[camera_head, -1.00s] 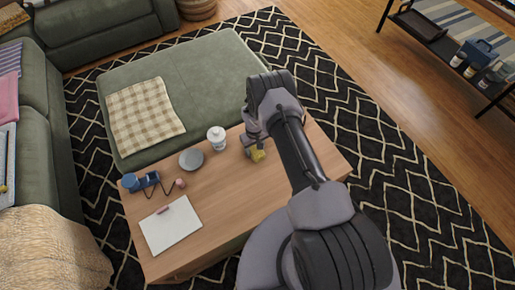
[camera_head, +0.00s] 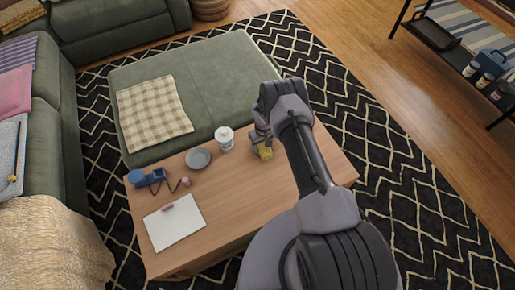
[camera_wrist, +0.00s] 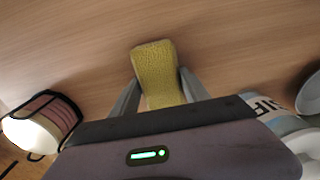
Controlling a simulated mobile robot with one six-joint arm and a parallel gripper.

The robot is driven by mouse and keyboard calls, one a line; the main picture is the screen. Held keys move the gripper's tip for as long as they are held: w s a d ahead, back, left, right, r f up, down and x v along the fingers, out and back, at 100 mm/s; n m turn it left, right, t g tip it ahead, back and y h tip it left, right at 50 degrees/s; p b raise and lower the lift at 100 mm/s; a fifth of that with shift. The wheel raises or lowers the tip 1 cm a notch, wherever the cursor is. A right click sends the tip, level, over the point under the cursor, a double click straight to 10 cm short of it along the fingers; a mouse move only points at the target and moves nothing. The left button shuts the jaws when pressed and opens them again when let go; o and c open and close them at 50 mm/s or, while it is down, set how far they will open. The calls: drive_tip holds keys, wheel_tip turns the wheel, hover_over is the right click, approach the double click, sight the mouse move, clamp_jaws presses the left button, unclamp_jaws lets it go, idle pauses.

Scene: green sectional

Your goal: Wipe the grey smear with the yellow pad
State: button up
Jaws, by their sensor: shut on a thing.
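The yellow pad (camera_head: 265,153) is at my gripper (camera_head: 262,147), over the far side of the wooden table (camera_head: 235,205). In the wrist view the pad (camera_wrist: 154,68) stands out between the two fingers of my gripper (camera_wrist: 158,90), which is shut on it. Bare wood shows around the pad; I cannot tell whether it touches the table. I cannot make out a grey smear in either view; the arm and gripper hide part of the table.
A white canister (camera_head: 224,139) and a grey dish (camera_head: 198,158) stand left of my gripper. A blue object (camera_head: 147,178) and a white board (camera_head: 174,222) lie farther left. A green ottoman (camera_head: 225,85) adjoins the table's far edge. The table's middle is clear.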

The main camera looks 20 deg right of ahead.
drive_tip(key=shift+r+p, duration=2)
drive_tip(key=shift+r, duration=1)
wheel_tip(320, 180, up, 3)
drive_tip(key=shift+f+p, duration=0.1)
drive_tip(key=shift+p, duration=0.65)
drive_tip(key=shift+r, duration=0.2)
drive_tip(key=shift+f, duration=0.1)
